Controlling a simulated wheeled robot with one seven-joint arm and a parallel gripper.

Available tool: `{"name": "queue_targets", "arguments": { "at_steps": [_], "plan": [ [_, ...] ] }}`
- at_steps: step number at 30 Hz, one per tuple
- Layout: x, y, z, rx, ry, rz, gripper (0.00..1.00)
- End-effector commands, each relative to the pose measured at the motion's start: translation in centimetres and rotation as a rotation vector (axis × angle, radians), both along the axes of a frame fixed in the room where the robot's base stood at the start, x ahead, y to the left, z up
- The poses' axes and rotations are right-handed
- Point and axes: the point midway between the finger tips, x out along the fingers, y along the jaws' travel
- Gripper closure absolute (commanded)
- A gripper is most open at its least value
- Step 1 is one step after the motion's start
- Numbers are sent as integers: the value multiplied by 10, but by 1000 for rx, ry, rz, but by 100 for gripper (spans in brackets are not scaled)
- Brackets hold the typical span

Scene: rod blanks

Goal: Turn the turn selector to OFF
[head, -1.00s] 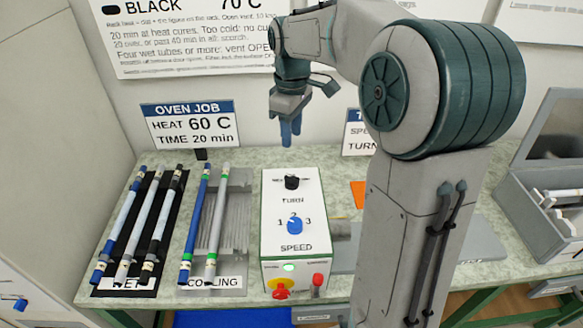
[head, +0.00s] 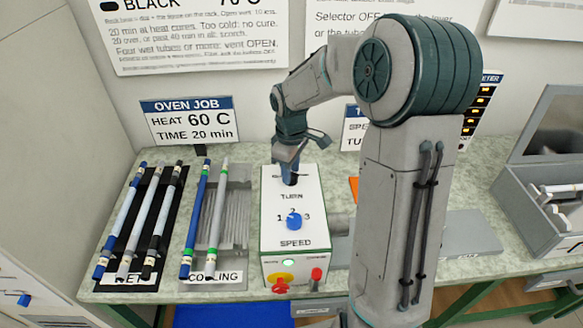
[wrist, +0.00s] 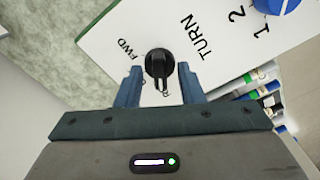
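The turn selector (wrist: 158,64) is a black knob on the white top panel of the control box (head: 311,220), beside the printed word TURN. In the wrist view, FWD is readable on its left. Other marks just below the knob are partly covered and cannot be read. My gripper (wrist: 159,72) is open, with one blue finger on each side of the knob and a small gap showing at both sides. In the head view my gripper (head: 290,180) is down at the far end of the panel and hides most of the knob.
The blue speed knob (head: 294,221) sits nearer on the same panel, with a red button (head: 317,275) and a red-yellow switch (head: 281,284) on the front. Racks of rods stand left. An open grey case (head: 545,215) stands right.

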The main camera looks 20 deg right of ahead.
Motion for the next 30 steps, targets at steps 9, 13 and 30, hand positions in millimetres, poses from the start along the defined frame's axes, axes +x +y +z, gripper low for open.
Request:
{"name": "queue_targets", "arguments": {
  "at_steps": [9, 13, 30],
  "plan": [
    [0, 0, 0, 0, 0, 0, 100],
    [0, -1, 0, -1, 1, -2, 100],
    [0, 1, -2, -1, -1, -287, 100]
  ]
}}
